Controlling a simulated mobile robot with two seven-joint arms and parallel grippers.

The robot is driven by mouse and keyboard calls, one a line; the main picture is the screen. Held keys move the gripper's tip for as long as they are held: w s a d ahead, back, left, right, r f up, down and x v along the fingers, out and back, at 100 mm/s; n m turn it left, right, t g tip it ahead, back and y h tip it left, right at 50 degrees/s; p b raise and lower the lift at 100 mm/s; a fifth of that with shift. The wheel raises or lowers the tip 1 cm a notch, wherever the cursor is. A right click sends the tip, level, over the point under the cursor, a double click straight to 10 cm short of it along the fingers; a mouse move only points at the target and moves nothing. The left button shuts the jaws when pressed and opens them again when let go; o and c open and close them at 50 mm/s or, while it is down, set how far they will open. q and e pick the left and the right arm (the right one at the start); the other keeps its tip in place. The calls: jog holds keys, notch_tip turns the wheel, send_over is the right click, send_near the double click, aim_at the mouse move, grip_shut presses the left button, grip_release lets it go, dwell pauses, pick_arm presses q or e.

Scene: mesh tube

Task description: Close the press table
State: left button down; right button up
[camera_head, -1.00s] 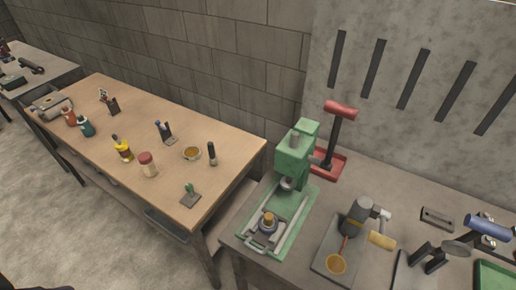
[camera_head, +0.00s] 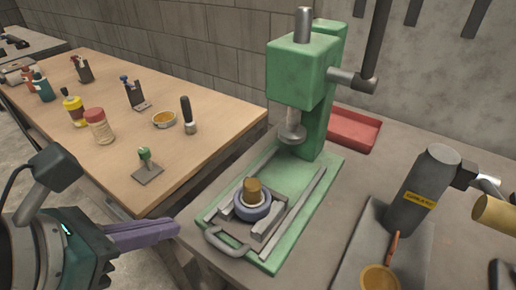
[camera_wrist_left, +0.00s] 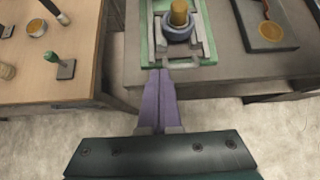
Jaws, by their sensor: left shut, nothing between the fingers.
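A green press (camera_head: 318,105) stands on the grey table at the centre right of the head view. Its sliding press table (camera_head: 231,250), with a grey frame and a front handle, is out toward the front edge of the green base. A blue ring (camera_head: 252,206) with a brass cylinder (camera_head: 253,190) sits on it, in front of the press head rather than under it. My left gripper (camera_head: 172,230), with purple fingers, is shut and empty, left of the handle. In the left wrist view the fingertips (camera_wrist_left: 160,74) appear just in front of the press table (camera_wrist_left: 185,62). Contact cannot be told. My right gripper is out of view.
A wooden table (camera_head: 190,155) with bottles and small tools stands left, separated by a gap. A grey tool (camera_head: 425,190) on a tray stands right of the press. A red tray (camera_head: 352,131) lies behind the press. The press lever (camera_head: 375,45) rises at its right.

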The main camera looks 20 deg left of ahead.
aim_at(220, 216)
pick_arm(q)
jog(key=b+x, duration=0.1)
jog(key=x, duration=0.8)
jog(key=shift+w+d+f+b, duration=0.15)
jog(key=shift+w+f+b, duration=0.1)
jog(key=shift+b, duration=0.15)
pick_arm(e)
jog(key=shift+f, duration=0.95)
